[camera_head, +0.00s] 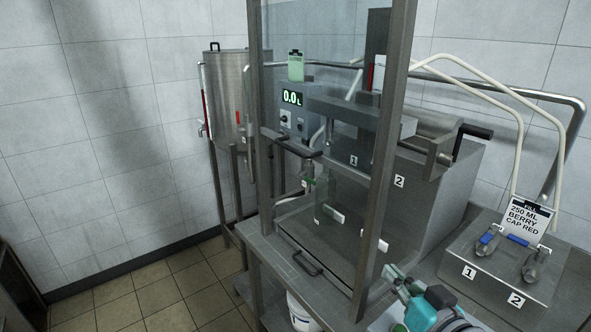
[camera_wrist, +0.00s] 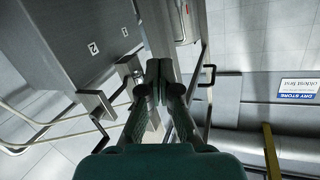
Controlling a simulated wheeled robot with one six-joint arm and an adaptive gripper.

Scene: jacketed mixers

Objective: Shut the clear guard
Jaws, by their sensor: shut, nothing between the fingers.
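The clear guard (camera_head: 325,35) is a faintly tinted pane between two steel posts at the front of the filling machine. A dark bar handle (camera_head: 290,145) crosses near the left post, seemingly at the pane's lower edge. The opening below it looks uncovered, but the clear pane's exact edges are hard to make out. My gripper (camera_head: 389,271) is at the lower right of the head view, right of the right post and apart from that handle. In the wrist view my gripper (camera_wrist: 158,72) has its fingertips together with nothing between them.
A steel vessel (camera_head: 226,95) stands at the back left. The tiled floor (camera_head: 150,290) is clear at the left.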

